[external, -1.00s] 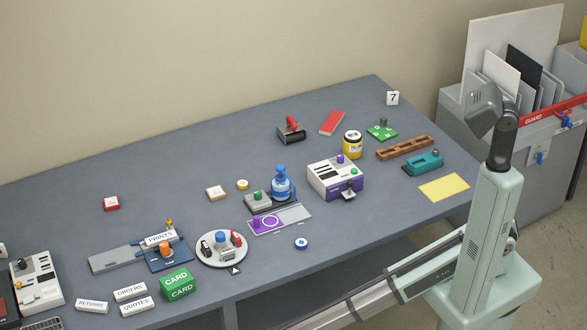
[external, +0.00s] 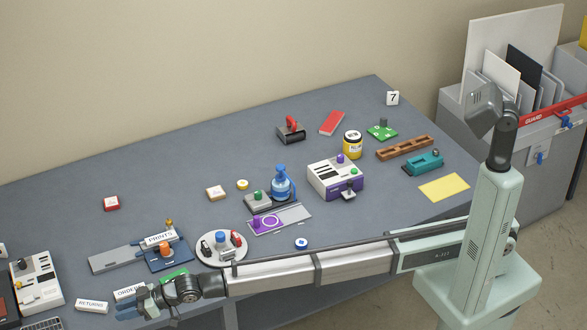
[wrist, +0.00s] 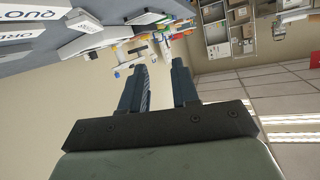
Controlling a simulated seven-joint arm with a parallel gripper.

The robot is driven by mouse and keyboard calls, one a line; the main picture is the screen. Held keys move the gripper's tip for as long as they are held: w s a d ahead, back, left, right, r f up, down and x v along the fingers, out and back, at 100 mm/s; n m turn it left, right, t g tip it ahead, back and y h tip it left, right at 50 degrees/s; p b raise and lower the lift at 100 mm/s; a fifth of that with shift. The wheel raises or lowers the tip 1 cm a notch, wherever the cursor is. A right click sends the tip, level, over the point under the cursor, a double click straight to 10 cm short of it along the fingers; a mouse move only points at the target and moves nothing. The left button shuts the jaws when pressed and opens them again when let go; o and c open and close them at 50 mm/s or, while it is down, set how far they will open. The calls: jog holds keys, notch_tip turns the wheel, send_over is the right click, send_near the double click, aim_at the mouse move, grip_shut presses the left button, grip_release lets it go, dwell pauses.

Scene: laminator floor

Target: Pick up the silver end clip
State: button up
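I cannot single out the silver end clip for sure. Small clip-like parts stand on the round white dish (external: 222,262): a dark one (external: 206,248), a blue-topped one (external: 220,239) and a red one (external: 236,239), with some grey-silver parts among them. My gripper (external: 122,307) is at the table's front left, left of and nearer than the dish, by the ORDERS block. In the wrist view my gripper (wrist: 161,78) has its two dark fingers apart with nothing between them. The dish is not clearly visible there.
The ORDERS block (external: 127,293) and RETURNS block (external: 92,306) lie around my gripper. The green CARD block (external: 174,274) is mostly hidden behind my arm. The PRINTS fixture (external: 160,240) stands left of the dish, a purple-marked plate (external: 290,215) to its right.

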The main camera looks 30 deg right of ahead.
jog(key=w+d+h, duration=0.2)
jog(key=w+d, duration=0.2)
jog(key=d, duration=0.2)
jog(key=w+d+r+n+h, duration=0.1)
jog(key=w+d+h, duration=0.2)
jog(key=d, duration=0.3)
jog(key=w+d+r+n+h, duration=0.1)
jog(key=w+d+h, duration=0.1)
jog(key=w+d, duration=0.4)
jog(key=shift+r+g+h, duration=0.15)
jog(key=shift+g+h, duration=0.25)
jog(key=w+d+r+n+g+h, duration=0.1)
jog(key=w+d+r+h, duration=0.15)
jog(key=d, duration=0.85)
jog(key=n+g+h, duration=0.2)
jog(key=h, duration=0.2)
send_near(227, 250)
jog(key=shift+s+d+f+y, duration=0.1)
jog(key=shift+d+f+y, duration=0.05)
jog(key=shift+f, duration=0.45)
jog(key=shift+s+d+f+y, duration=0.1)
jog(key=shift+f, duration=0.55)
jog(key=shift+w+f, duration=0.2)
jog(key=shift+f, duration=2.85)
grip_shut()
